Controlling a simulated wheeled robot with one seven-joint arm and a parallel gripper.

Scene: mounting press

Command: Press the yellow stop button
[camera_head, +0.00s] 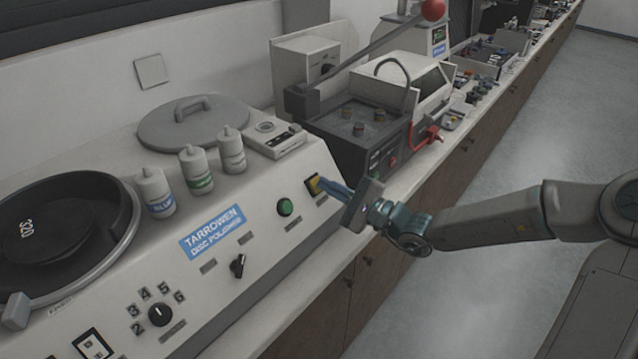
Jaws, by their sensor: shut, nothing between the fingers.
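The yellow stop button (314,184) sits in a dark square frame at the right end of the sloped front panel of the disc polisher (265,240). My gripper (324,184) is shut and empty, with its fingertips at the button from the right. The fingers cover part of the button, and I cannot tell whether they touch it or whether it is pushed in. A round green button (285,207) is just left of it on the same panel.
Three bottles (196,170) and a grey lid (194,122) stand on top of the polisher. A dark machine (360,128) with a long lever ending in a red ball (432,9) is behind my gripper. The floor (480,190) at right is clear.

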